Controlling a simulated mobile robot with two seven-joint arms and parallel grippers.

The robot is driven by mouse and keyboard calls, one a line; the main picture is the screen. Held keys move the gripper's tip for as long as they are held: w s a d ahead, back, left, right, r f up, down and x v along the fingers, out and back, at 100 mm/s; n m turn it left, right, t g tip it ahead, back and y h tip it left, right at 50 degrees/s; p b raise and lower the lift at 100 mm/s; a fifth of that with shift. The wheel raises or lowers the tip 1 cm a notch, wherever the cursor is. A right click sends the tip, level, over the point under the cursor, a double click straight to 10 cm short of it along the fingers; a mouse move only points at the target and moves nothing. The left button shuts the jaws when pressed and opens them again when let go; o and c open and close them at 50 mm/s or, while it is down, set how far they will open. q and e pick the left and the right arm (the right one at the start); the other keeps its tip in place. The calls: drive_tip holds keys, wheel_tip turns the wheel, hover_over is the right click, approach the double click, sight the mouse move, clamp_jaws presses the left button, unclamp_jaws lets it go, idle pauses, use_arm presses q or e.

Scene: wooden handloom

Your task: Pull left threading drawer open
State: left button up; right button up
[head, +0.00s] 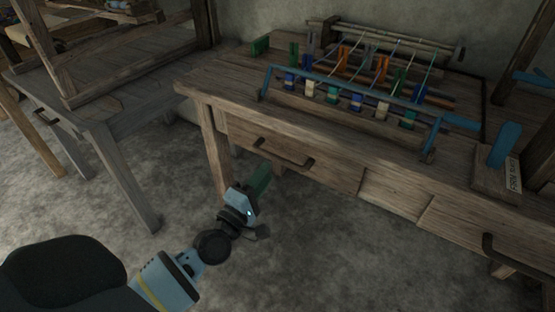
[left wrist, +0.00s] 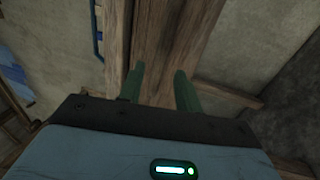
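The left threading drawer (head: 325,172) is a wooden front under the tabletop in the head view, with a dark curved handle (head: 285,156). It looks closed, flush with the table's front. My left gripper (head: 262,176) has green fingers and is in front of and below the drawer, a little left of the handle and apart from it, as far as I can tell. In the left wrist view its two fingers (left wrist: 160,82) stand apart with nothing held between them; a wooden beam (left wrist: 165,40) shows behind. My right gripper is not in view.
The loom table (head: 205,88) carries a blue-framed rack (head: 345,92) with coloured blocks. A right drawer (head: 480,230) has its own dark handle (head: 500,255). Another wooden table (head: 125,100) stands at left. The floor (head: 330,260) before the drawers is clear.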

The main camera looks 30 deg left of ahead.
sight(277, 156)
use_arm(q)
drive_tip(key=w, duration=0.3)
drive_tip(key=w+r, duration=0.1)
drive_tip(key=w, duration=0.2)
drive_tip(key=shift+w+d+r, duration=0.1)
drive_tip(key=shift+w+r, duration=0.05)
drive_tip(key=shift+w, duration=0.05)
clamp_jaws()
